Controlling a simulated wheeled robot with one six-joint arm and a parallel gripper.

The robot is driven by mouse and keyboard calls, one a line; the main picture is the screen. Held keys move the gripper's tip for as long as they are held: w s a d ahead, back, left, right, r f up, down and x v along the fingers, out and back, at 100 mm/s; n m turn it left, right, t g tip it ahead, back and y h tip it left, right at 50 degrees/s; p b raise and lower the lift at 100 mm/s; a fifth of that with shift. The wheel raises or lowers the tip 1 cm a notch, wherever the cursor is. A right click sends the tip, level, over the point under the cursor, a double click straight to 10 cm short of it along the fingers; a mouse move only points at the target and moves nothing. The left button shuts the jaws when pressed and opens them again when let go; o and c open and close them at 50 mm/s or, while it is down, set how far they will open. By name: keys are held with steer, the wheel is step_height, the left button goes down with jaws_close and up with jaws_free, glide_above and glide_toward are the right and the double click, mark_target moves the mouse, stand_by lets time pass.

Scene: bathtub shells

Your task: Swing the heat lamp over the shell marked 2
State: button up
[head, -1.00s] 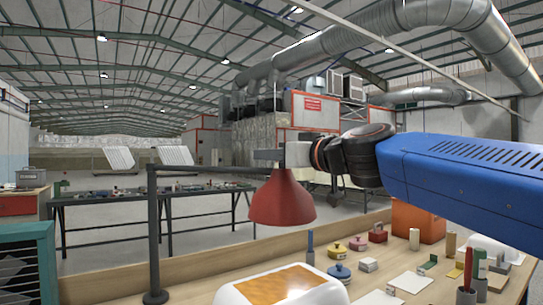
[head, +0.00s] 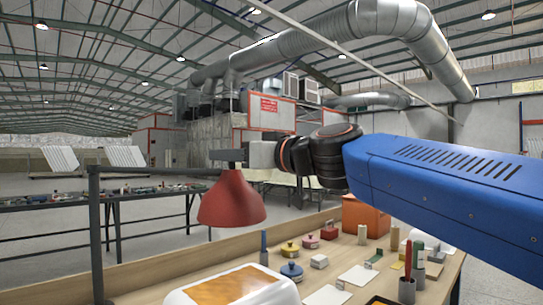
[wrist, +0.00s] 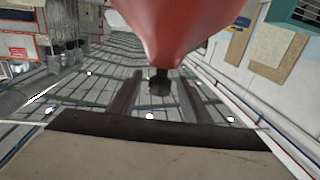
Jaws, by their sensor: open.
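The heat lamp has a red cone shade (head: 231,201) and hangs from a black horizontal arm (head: 150,171) on a black post (head: 97,240) at the left of the bench. My gripper (head: 229,156) is at the top of the shade. In the wrist view the red shade (wrist: 172,25) fills the top middle, and its dark stem end (wrist: 159,82) shows between my two open fingers. A white shell with an orange patch (head: 180,296) is below the lamp at the bottom edge. Another white shell (head: 422,238) is partly hidden at the right. No number is readable on either.
Small lidded pots (head: 291,249), pale cards (head: 359,275) and an orange box (head: 365,219) lie on the wooden bench. A dark table (head: 150,196) is behind.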

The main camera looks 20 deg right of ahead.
steer(key=v, duration=1.3)
stand_by(0.4)
steer(key=shift+s+d+f, duration=0.1)
steer(key=shift+s+d, duration=0.05)
steer(key=shift+s, duration=0.05)
stand_by(0.5)
